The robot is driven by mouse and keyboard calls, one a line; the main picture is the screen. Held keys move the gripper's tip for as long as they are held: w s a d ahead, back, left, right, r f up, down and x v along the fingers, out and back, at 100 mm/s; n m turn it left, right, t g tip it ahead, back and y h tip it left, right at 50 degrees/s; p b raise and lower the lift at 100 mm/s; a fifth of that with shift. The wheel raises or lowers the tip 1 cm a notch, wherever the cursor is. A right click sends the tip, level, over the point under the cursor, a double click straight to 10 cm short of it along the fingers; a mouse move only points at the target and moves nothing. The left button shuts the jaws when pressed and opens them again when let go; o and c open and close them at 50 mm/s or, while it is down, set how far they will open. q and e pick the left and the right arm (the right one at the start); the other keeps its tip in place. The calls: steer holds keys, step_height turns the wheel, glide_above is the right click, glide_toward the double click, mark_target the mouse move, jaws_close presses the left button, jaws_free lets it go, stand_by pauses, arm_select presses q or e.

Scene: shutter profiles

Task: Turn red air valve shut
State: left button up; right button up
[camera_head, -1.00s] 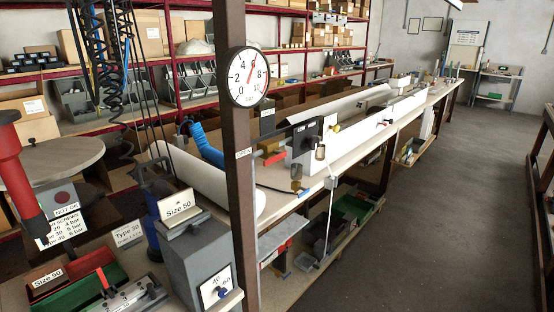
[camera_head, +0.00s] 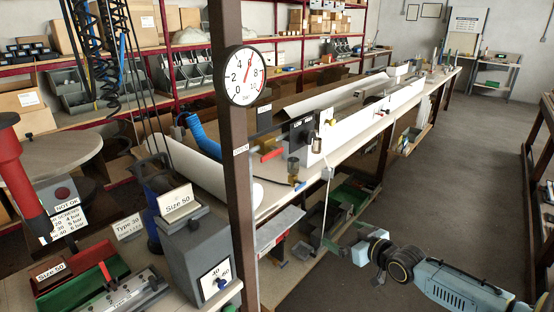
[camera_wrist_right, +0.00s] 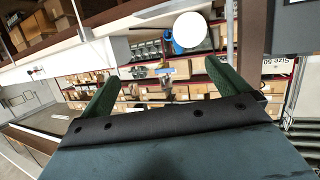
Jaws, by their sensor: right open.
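A red handle (camera_head: 271,155), which looks like the air valve, sits at the near edge of the long bench, just right of the brown post. It is small here, so I cannot tell its exact setting. My right gripper (camera_head: 344,240) is below and right of the red handle, in front of the bench edge, apart from everything. Its green fingers are spread and empty in the right wrist view (camera_wrist_right: 165,88). My left gripper is out of sight.
The brown post (camera_head: 230,170) stands left of the red handle. A grey Size 50 box (camera_head: 193,253) and a red tool (camera_head: 22,175) are at the left. White profiles (camera_head: 350,125) lie along the bench (camera_head: 400,112). The aisle floor (camera_head: 460,180) is clear.

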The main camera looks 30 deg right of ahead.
steer(key=w+a+r+n+t+y, duration=0.1)
steer(key=w+a+r+y, duration=0.1)
steer(key=r, duration=0.5)
steer(key=w+a+r+n+t+y, duration=0.1)
steer(key=a+r, duration=0.2)
steer(key=r, duration=0.5)
steer(key=n+y, duration=0.1)
steer(key=y, duration=0.1)
glide_toward(273, 154)
steer(key=shift+t, duration=0.4)
steer(key=shift+f+p+x, duration=0.2)
steer(key=shift+p+x, duration=0.05)
steer(key=shift+x, duration=1.95)
steer(key=shift+f+p+x, duration=0.2)
steer(key=shift+p+x, duration=0.05)
steer(key=shift+x, duration=1.95)
steer(key=shift+c, duration=0.4)
steer(key=c, duration=1.3)
